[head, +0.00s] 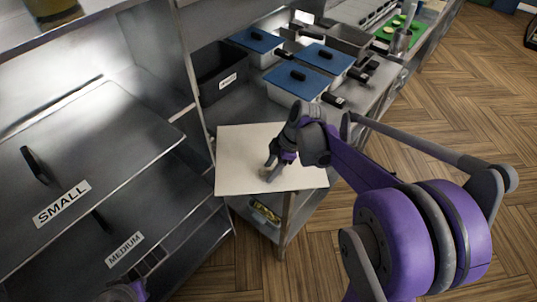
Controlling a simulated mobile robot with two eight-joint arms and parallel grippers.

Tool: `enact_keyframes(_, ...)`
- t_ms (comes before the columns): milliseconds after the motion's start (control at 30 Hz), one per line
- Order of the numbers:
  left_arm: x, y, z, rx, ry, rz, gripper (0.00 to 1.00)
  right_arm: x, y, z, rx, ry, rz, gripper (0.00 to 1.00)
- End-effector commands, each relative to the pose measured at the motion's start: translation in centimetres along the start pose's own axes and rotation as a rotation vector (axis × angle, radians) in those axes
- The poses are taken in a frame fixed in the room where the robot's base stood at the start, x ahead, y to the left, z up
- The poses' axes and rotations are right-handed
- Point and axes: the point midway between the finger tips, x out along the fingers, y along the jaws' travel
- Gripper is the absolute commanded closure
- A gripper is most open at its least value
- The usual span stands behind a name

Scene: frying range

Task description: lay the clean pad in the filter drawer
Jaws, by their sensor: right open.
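The clean pad appears to be the flat white sheet (240,150) lying on the end of the steel counter, its front edge hanging over the counter edge. My right gripper (268,172) is open above the middle of the sheet, its fingers pointing down. The fingertips are at or just over the surface; I cannot tell if they touch it. I cannot identify an open filter drawer in this view.
Steel panels with black handles, labelled SMALL (62,203) and MEDIUM (124,249), stand at left. Behind the sheet are a dark labelled bin (222,72) and blue-lidded containers (299,80). A small tray (265,213) sits on the shelf below. Wooden floor (470,110) is clear at right.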

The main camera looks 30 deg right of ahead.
Motion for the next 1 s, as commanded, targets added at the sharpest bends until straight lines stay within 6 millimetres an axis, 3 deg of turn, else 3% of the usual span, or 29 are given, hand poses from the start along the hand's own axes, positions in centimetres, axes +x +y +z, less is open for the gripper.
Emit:
enact_keyframes(67,-0.01,0.00,0.00,0.000,0.000,0.000,1.00,-0.03,0.00,-0.01,0.000,0.000,0.000,0.47)
enact_keyframes(367,-0.01,0.00,-0.01,0.000,0.000,0.000,1.00,-0.05,0.00,-0.01,0.000,0.000,0.000,1.00)
enact_keyframes(1000,-0.28,0.00,-0.32,0.000,0.003,0.000,1.00,-0.36,0.16,-0.56,0.000,0.001,0.000,1.00)
